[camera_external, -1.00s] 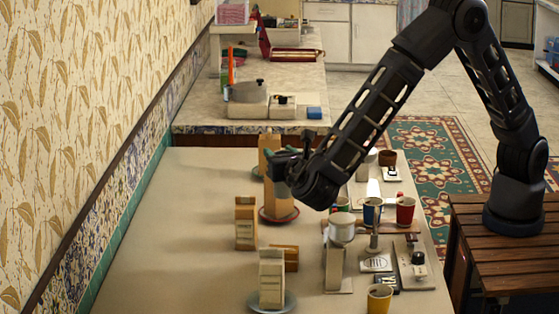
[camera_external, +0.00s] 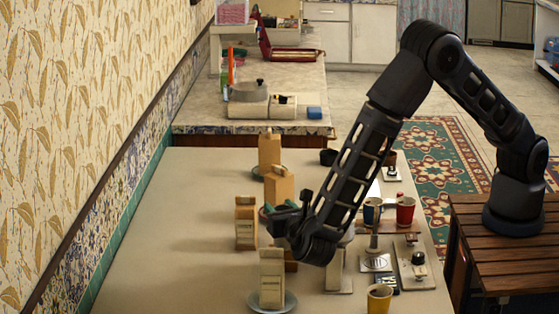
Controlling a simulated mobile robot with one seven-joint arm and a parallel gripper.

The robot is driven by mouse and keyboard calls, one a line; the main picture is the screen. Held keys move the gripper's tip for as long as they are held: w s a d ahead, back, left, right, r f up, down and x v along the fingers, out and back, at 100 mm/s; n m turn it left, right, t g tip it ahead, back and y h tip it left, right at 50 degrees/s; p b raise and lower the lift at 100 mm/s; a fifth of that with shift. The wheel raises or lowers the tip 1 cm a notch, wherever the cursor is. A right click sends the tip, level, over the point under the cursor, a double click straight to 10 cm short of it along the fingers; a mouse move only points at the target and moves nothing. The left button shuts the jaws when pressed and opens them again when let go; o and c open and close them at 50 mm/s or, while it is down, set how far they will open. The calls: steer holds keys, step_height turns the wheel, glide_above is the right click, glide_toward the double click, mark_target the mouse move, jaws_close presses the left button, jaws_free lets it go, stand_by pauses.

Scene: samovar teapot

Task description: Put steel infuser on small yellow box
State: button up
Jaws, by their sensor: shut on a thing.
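My gripper (camera_external: 272,217), with teal fingertips, is over the left middle of the beige table, beside the upright tan cartons. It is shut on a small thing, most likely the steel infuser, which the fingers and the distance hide. The small yellow box (camera_external: 291,267), a low orange-yellow block, is mostly hidden behind my wrist. It lies to the lower right of my fingertips in the picture, behind the white-labelled carton.
Upright cartons stand close by: one left (camera_external: 246,225), one in front on a grey plate (camera_external: 271,278), and others farther back. Cups, including a red one (camera_external: 405,211) and a yellow one (camera_external: 379,298), stand right. The table's left side is clear.

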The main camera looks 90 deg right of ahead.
steer(key=shift+f, duration=0.15)
steer(key=o, duration=1.2)
steer(key=shift+f, duration=0.1)
